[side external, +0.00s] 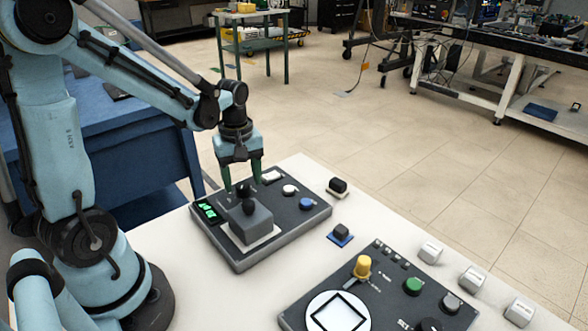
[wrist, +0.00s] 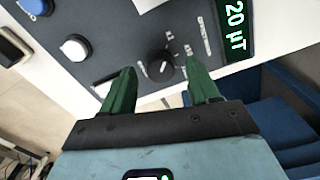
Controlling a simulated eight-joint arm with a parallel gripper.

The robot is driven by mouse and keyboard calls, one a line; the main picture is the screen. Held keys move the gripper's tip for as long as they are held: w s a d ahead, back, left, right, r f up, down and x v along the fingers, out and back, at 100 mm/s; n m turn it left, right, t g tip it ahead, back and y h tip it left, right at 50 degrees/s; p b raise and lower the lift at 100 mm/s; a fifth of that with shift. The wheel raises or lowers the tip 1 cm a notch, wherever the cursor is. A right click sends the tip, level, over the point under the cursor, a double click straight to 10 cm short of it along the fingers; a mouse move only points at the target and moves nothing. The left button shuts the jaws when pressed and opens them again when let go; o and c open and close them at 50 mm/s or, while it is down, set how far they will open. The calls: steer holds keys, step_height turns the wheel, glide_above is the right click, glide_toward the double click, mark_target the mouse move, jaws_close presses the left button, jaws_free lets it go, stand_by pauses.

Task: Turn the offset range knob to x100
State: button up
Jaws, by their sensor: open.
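The offset range knob (wrist: 160,67) is a round black knob with a white pointer line, on the dark control panel. My gripper (wrist: 163,73) is open, with one green finger on each side of the knob in the wrist view. A gap shows between each finger and the knob there. In the side external view my gripper (side external: 243,183) points down at the back of the panel (side external: 238,262), with a dark knob (side external: 245,189) between its fingertips. Whether the fingertips reach down to knob height is hard to tell.
A lit display (wrist: 235,25) reads 20 µT beside the knob. A grey block (side external: 250,224) with a black top stands on the panel in front of my gripper. White (side external: 290,189) and blue (side external: 306,203) buttons lie right. A second panel (side external: 390,300) stands nearer the camera.

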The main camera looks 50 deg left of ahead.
steer(key=shift+f, duration=0.6)
steer(key=c, duration=1)
steer(key=shift+c, duration=0.2)
